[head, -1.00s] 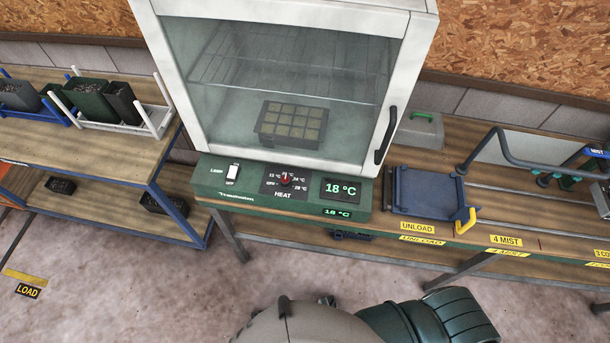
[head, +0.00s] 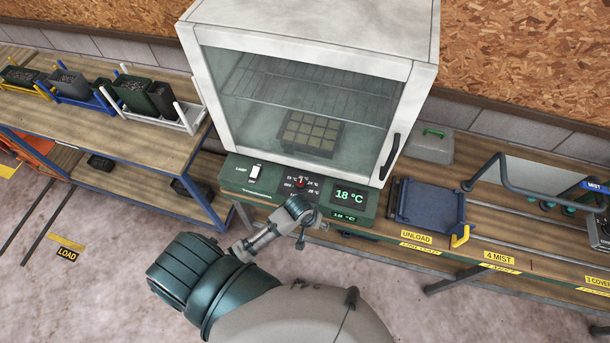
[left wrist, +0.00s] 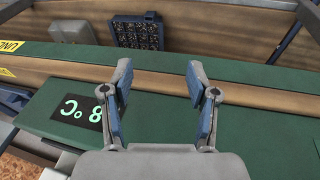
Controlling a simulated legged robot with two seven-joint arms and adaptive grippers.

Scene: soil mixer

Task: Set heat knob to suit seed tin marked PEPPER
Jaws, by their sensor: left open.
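The heat knob (head: 299,183) has a red mark and sits on a black dial marked in °C on the green panel under the white cabinet. The display (head: 349,196) beside it reads 18 °C. My left gripper (head: 311,232) is just in front of the panel, below the knob and apart from it. In the left wrist view my left gripper (left wrist: 158,80) is open and empty over the green panel (left wrist: 160,125). The display (left wrist: 84,117) appears upside down there, partly cut off by a finger. No tin marked PEPPER is visible. My right gripper is not in view.
The white cabinet (head: 315,45) has a closed glass door and a seed tray (head: 312,133) inside. The lamp switch (head: 255,172) is left of the dial. A blue platform (head: 428,205) stands to the right. Pots (head: 132,93) in racks stand on the left bench.

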